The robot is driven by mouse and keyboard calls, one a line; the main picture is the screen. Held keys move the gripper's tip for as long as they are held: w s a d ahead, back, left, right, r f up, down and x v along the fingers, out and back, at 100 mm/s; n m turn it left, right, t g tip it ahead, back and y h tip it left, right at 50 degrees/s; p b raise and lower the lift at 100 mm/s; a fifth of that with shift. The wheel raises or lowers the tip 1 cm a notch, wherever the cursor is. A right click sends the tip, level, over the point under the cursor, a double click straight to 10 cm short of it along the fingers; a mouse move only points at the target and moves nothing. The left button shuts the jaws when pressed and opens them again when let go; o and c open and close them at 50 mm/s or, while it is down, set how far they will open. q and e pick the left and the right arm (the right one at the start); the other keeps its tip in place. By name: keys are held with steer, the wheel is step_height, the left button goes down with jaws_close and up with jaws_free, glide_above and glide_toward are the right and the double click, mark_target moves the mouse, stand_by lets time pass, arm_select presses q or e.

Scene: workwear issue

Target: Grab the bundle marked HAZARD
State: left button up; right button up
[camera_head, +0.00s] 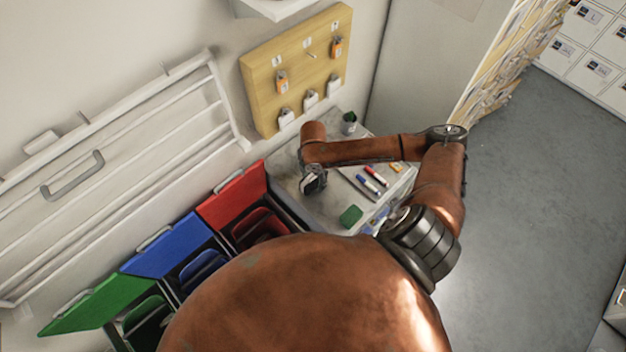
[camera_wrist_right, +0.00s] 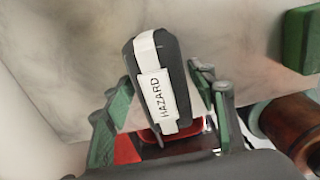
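The bundle marked HAZARD (camera_wrist_right: 152,62) is dark grey with a white band and a white label. In the head view my right gripper (camera_head: 313,181) is over the left part of the pale counter (camera_head: 325,210); the bundle is too small there to make out clearly. My left gripper is not in view.
Red (camera_head: 232,198), blue (camera_head: 167,246) and green (camera_head: 95,305) lidded bins stand left of the counter. Markers (camera_head: 371,178) and a green block (camera_head: 351,215) lie on the counter. A wooden tag board (camera_head: 262,75) hangs behind. Open floor (camera_head: 530,200) is at the right.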

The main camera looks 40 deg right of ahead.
mark_target(313, 176)
steer(key=c, duration=0.5)
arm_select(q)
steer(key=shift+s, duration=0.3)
arm_select(e)
steer(key=c, duration=0.6)
steer(key=shift+w+r, duration=0.1)
steer(key=shift+r, duration=0.4)
step_height(313, 176, up, 2)
steer(key=shift+r+b, duration=0.2)
steer(key=shift+b, duration=0.25)
arm_select(q)
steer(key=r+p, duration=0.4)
steer(key=p, duration=0.1)
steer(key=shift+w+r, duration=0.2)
arm_select(e)
steer(key=s+a+r, duration=0.4)
steer(key=a+r, duration=0.1)
steer(key=s+a+r, duration=0.4)
steer(key=s+a, duration=0.1)
steer(key=shift+s+a+r, duration=0.15)
steer(key=shift+s+r, duration=0.15)
steer(key=shift+r, duration=0.05)
